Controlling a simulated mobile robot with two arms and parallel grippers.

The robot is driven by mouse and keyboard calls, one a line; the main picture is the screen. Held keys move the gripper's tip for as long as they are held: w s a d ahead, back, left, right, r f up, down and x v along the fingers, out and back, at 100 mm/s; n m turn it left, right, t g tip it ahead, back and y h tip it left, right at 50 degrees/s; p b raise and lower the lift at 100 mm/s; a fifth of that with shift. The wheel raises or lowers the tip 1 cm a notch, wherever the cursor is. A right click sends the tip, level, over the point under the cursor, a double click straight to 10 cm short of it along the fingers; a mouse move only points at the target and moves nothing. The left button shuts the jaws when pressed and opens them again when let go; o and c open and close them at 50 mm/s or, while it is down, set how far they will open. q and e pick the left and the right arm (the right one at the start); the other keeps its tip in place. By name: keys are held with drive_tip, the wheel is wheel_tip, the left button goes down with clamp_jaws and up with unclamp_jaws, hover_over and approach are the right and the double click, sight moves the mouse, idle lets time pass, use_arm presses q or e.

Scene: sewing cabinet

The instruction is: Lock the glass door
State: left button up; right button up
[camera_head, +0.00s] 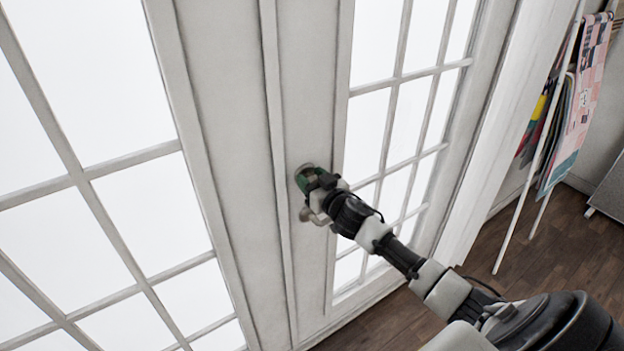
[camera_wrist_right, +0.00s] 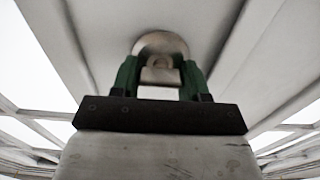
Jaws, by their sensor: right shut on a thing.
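The white glass door (camera_head: 308,95) has panes in a grid and fills the middle of the head view. A round metal lock (camera_head: 304,170) sits on its frame, and a knob (camera_head: 306,214) shows just below, partly hidden by my arm. My right gripper (camera_head: 318,178) is at the lock. In the right wrist view, the green fingers of my right gripper (camera_wrist_right: 159,78) stand on either side of the lock's small metal turn piece (camera_wrist_right: 160,75) and are shut on it. The lock's round plate (camera_wrist_right: 160,44) shows behind it. My left gripper is not in view.
A second glazed panel (camera_head: 130,200) stands left of the lock. At the right, a white rack (camera_head: 540,150) holds hanging fabrics (camera_head: 585,100). The wooden floor (camera_head: 545,255) is clear between the door and the rack.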

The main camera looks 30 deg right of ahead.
drive_tip(key=n, duration=0.8)
drive_tip(key=shift+a+f+n, duration=0.1)
drive_tip(key=shift+n, duration=0.3)
drive_tip(key=n, duration=0.4)
drive_tip(key=shift+b, duration=0.4)
drive_tip(key=n, duration=0.4)
drive_tip(key=shift+a+f+n, duration=0.1)
drive_tip(key=shift+f+n, duration=0.05)
drive_tip(key=shift+n, duration=0.25)
drive_tip(key=o, duration=0.9)
